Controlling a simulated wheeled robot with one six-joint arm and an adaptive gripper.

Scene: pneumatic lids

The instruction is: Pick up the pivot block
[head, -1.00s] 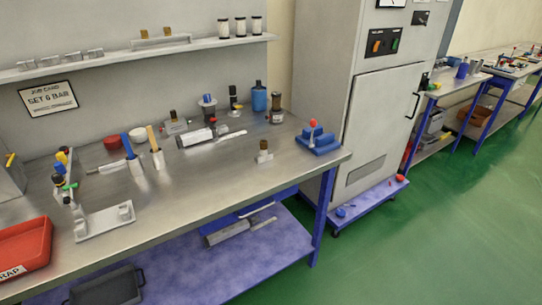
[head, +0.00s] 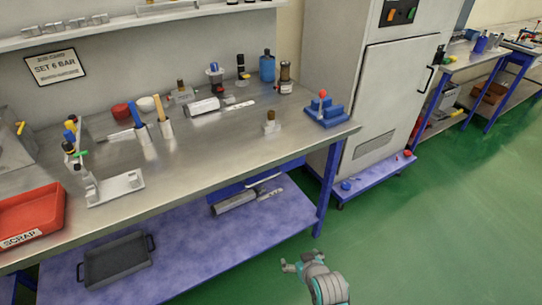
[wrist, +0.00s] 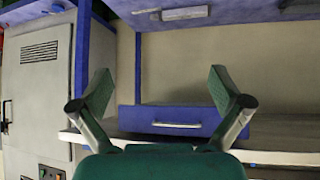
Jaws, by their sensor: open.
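A small pale block with a brown upright top (head: 270,123) stands on the metal bench near its front right; it may be the pivot block, but I cannot be sure. The wrist view looks upside down and shows neither piece.
The bench (head: 215,160) has a clear front middle. A blue stepped fixture with a red knob (head: 325,108) stands at its right end, a red scrap bin (head: 32,218) at its left. Below is a blue shelf with a dark tray (head: 116,262). A blue drawer (wrist: 172,118) faces my gripper.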

